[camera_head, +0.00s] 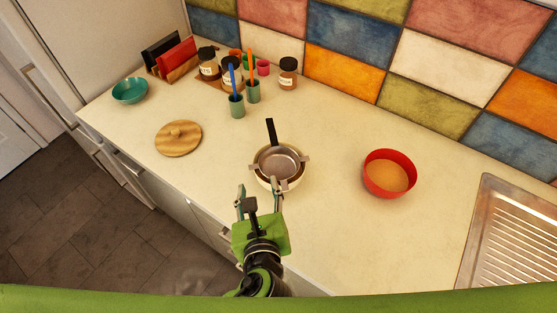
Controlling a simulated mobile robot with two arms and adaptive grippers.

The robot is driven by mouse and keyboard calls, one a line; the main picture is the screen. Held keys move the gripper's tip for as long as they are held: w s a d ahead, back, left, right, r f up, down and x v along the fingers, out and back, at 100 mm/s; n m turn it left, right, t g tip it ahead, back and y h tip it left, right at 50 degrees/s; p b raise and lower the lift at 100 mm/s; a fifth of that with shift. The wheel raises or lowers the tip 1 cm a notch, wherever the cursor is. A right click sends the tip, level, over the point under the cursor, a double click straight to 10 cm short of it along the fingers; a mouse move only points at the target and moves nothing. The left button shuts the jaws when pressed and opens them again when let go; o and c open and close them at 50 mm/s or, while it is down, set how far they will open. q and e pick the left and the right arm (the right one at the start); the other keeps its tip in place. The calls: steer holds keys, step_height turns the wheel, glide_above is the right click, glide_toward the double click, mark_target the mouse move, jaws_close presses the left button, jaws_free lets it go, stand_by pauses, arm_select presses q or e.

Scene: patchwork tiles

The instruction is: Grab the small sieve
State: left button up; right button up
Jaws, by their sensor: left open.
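The small sieve (281,165) has a round grey metal bowl and a black handle that points away toward the wall. It rests on top of a pale round bowl (263,184) on the counter. My left gripper (258,190) is open at the near side of the bowl and sieve. Its two fingers point toward them, the right fingertip close to the bowl's near rim. I cannot tell whether it touches. My right gripper is not in view.
A red bowl (388,174) with tan contents stands to the right, before a metal sink drainer (512,235). A round wooden lid (178,138) lies to the left. Jars, cups and a teal bowl (130,91) stand farther back left. Counter between them is clear.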

mark_target(255, 167)
arm_select(q)
steer(key=x, duration=0.3)
steer(key=p+x, duration=0.1)
steer(key=x, duration=0.2)
steer(key=p+x, duration=0.1)
steer(key=x, duration=0.3)
steer(key=shift+s+a+f, duration=0.1)
steer(key=shift+a+f, duration=0.15)
steer(key=shift+f, duration=0.1)
steer(key=shift+w+f, duration=0.3)
steer(key=shift+w, duration=0.15)
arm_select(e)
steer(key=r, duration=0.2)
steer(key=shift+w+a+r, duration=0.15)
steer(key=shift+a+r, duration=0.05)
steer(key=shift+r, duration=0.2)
arm_select(q)
jaws_close()
